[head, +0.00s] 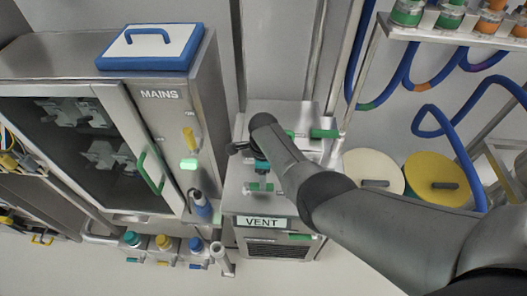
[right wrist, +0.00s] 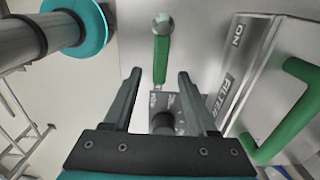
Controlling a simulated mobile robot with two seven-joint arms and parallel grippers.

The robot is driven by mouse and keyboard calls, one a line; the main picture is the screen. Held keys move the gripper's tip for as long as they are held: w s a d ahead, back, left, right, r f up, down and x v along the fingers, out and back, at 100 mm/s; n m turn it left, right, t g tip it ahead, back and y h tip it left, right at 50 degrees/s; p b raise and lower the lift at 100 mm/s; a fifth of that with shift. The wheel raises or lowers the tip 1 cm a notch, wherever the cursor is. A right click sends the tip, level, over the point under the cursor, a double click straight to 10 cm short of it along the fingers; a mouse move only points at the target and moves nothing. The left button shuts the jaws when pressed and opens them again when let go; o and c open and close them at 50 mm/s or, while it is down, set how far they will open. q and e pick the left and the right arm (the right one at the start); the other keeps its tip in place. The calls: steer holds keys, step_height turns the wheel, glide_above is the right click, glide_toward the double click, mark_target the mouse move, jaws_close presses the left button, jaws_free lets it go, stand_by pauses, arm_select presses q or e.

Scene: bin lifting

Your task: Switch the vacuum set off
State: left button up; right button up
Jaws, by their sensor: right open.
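A steel box labelled VENT (head: 262,222) stands in the middle of the head view, with green levers on its top and front. My right arm reaches over it and hides part of its top. In the right wrist view, my right gripper (right wrist: 160,76) is open, its two dark fingers pointing at a steel panel. A green lever (right wrist: 161,60) with a round metal pivot hangs between and beyond the fingertips; I cannot tell whether they touch it. A dark round knob (right wrist: 163,123) shows between the fingers. No label reading vacuum is legible. My left gripper is not in view.
A MAINS cabinet (head: 160,95) with a yellow switch and a lit green button stands at left. A green handle (right wrist: 283,112) and a label with FILTER and ON are right of the fingers. Yellow-lidded drum (head: 437,180) and blue hoses are at right.

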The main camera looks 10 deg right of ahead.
step_height(320, 180, up, 11)
steer(key=p, duration=0.2)
stand_by(0.3)
stand_by(0.4)
